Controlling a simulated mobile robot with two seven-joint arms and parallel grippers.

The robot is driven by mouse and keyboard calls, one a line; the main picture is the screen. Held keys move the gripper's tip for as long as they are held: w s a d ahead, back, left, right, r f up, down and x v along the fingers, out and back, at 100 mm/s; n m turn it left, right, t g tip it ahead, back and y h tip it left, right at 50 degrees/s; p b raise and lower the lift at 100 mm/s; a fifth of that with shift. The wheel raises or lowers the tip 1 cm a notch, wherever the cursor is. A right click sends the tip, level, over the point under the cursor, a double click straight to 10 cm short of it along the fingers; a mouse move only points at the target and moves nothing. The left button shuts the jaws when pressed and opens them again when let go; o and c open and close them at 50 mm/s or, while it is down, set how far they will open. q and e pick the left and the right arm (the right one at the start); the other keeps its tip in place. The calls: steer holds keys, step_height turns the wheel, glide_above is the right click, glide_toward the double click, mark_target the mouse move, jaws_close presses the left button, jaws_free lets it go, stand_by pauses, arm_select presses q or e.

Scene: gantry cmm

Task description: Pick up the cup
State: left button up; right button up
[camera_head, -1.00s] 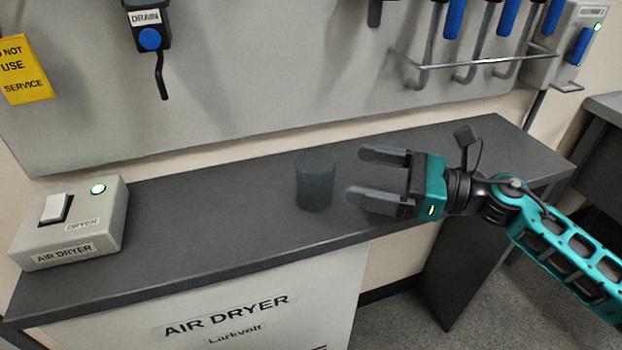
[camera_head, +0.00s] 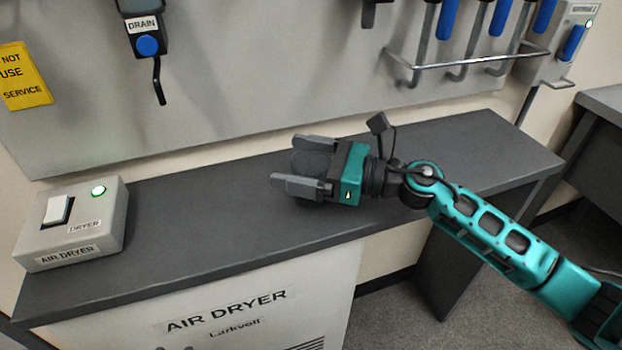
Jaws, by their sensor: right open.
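The dark grey cup (camera_head: 309,163) stands on the dark counter (camera_head: 215,215), near its middle. My right gripper (camera_head: 293,163) comes in from the right, with one finger on the far side of the cup and one on the near side. The fingers are apart and the cup lies between them. The near finger and the palm hide part of the cup. I cannot tell whether either finger touches it. My left gripper is not in view.
A grey air dryer box (camera_head: 105,225) with a switch and green light sits at the counter's left end. A wall panel behind carries a drain handle (camera_head: 147,40) and a metal rail (camera_head: 470,63). The counter between box and cup is clear.

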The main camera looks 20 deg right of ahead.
steer(key=c, duration=1)
